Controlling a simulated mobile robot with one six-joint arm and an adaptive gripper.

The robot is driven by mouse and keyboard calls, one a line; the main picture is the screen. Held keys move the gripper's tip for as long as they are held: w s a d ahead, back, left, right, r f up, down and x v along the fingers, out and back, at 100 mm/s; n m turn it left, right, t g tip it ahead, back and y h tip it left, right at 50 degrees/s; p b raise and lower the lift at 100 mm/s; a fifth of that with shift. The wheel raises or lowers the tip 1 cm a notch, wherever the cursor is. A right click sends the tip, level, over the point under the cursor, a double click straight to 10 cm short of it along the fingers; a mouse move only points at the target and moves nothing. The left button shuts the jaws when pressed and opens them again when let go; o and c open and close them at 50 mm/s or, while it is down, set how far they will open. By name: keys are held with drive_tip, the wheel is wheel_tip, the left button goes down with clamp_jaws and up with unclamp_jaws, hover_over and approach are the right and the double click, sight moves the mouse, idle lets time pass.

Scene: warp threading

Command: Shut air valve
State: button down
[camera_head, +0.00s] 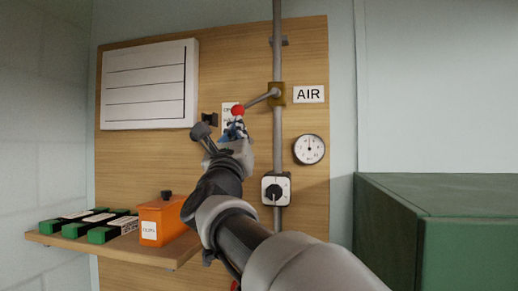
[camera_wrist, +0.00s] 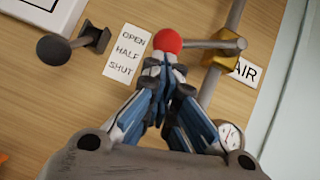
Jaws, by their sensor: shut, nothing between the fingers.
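The air valve has a brass body (camera_head: 276,94) on a vertical pipe. Its lever points left and slightly down in the head view and ends in a red ball (camera_head: 238,111). In the wrist view the red ball (camera_wrist: 167,40) sits just beyond my gripper (camera_wrist: 160,70), with the brass body (camera_wrist: 224,47) to its right. My gripper (camera_head: 234,132) is shut and empty, its tips close below the ball; I cannot tell whether they touch. A card reading OPEN, HALF, SHUT (camera_wrist: 128,50) is left of the ball; my gripper partly hides it in the head view.
A dark round knob on a black bracket (camera_wrist: 55,48) sticks out left of the card. A gauge (camera_head: 309,149) and a rotary switch (camera_head: 276,190) are lower right. An orange box (camera_head: 165,220) stands on a shelf at lower left. A green cabinet (camera_head: 440,230) fills the right.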

drive_tip(key=shift+w+a+r+m+g+h+p, duration=0.1)
drive_tip(key=shift+a+r+m+h+p, duration=0.3)
drive_tip(key=shift+r+m+h, duration=0.6)
drive_tip(key=shift+w+a+r+m+g+h+p, duration=0.1)
drive_tip(key=shift+w+a+r+m+h+p, duration=0.1)
drive_tip(key=shift+a+r+m+h, duration=0.75)
drive_tip(key=shift+w+a+r+m+g+h+p, duration=0.1)
drive_tip(key=shift+r+m+h+p, duration=0.15)
drive_tip(key=shift+m+h, duration=0.8)
drive_tip(key=shift+m+y, duration=0.4)
drive_tip(key=shift+f, duration=0.1)
